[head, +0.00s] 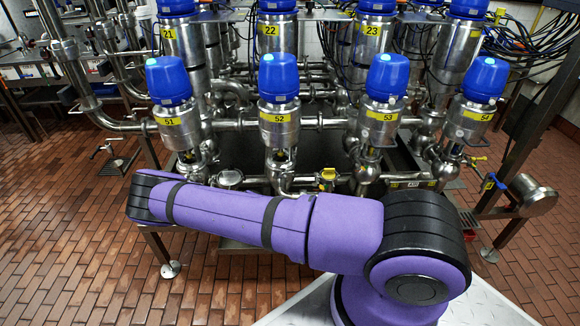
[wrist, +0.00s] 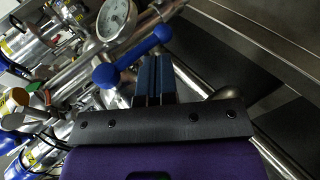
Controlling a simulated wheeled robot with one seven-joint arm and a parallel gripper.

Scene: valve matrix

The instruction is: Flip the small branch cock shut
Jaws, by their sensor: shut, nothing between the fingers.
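In the wrist view, my gripper (wrist: 155,62) is shut, with its two dark blue fingers together and empty. A blue lever (wrist: 135,53) with rounded ends lies just beyond the fingertips, slanting across a steel pipe next to a dial gauge. Its lower-left end is left of the fingers; I cannot tell if they touch it. This lever looks like the cock's handle, but its valve body is not clear. In the head view, my gripper is not visible; a small blue handle (head: 491,182) shows at the right, and I cannot tell whether it is the same one.
The dial gauge (wrist: 116,18) and steel pipes crowd the left of the wrist view. Blue-capped valves (head: 279,77) stand in rows in the head view. A yellow handle (head: 327,174) sits low in the middle. Brick floor (head: 70,240) is open at left.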

